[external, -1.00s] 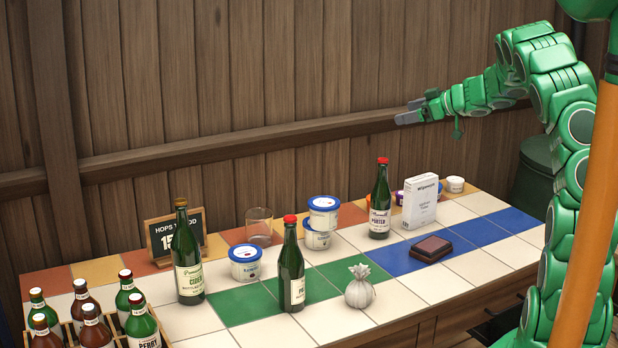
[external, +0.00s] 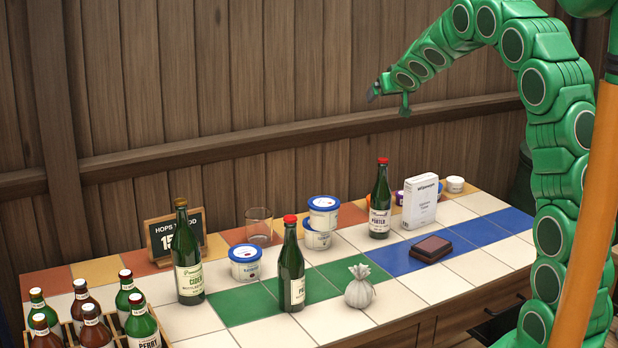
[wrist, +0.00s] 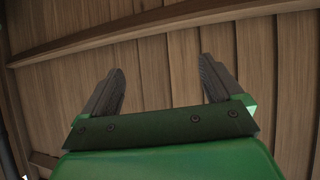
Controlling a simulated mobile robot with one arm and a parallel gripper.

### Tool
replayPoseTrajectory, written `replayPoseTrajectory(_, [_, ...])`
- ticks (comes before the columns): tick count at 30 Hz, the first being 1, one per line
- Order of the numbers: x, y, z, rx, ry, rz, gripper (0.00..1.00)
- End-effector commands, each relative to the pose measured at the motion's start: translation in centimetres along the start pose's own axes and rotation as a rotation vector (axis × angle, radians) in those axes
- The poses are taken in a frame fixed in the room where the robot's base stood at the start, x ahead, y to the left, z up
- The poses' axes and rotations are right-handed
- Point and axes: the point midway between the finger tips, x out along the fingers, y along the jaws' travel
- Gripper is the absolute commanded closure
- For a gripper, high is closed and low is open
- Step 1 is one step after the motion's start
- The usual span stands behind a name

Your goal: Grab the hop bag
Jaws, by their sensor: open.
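The hop bag (external: 360,289) is a small pale grey pouch, gathered and tied at its top. It stands upright near the front edge of the tiled counter (external: 420,287), to the right of a green bottle with a red cap. My gripper (external: 373,93) is high above the back of the counter, in front of the wooden wall and well away from the bag. In the wrist view my gripper (wrist: 162,85) has its two grey fingers wide apart, with only wall planks between and beyond them. The bag is not in the wrist view.
The red-capped green bottle (external: 291,268) stands close to the bag's left. A dark brown block (external: 431,249) lies to its right. Tubs (external: 245,264), a white box (external: 420,202) and a porter bottle (external: 380,203) stand farther back. The tiles around the bag's right are clear.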

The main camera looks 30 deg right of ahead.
Motion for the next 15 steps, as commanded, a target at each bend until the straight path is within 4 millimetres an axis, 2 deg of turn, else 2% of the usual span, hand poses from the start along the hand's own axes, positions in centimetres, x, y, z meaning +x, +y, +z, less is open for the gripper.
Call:
replayPoseTrajectory(1, [-0.7, -1.2, 0.9, 0.019, -0.038, 0.006, 0.07])
replayPoseTrajectory(8, [-4.3, -5.8, 6.8, 0.106, -0.271, 0.039, 0.07])
replayPoseTrajectory(15, [-10.2, -11.7, 14.4, 0.143, -0.564, 0.031, 0.07])
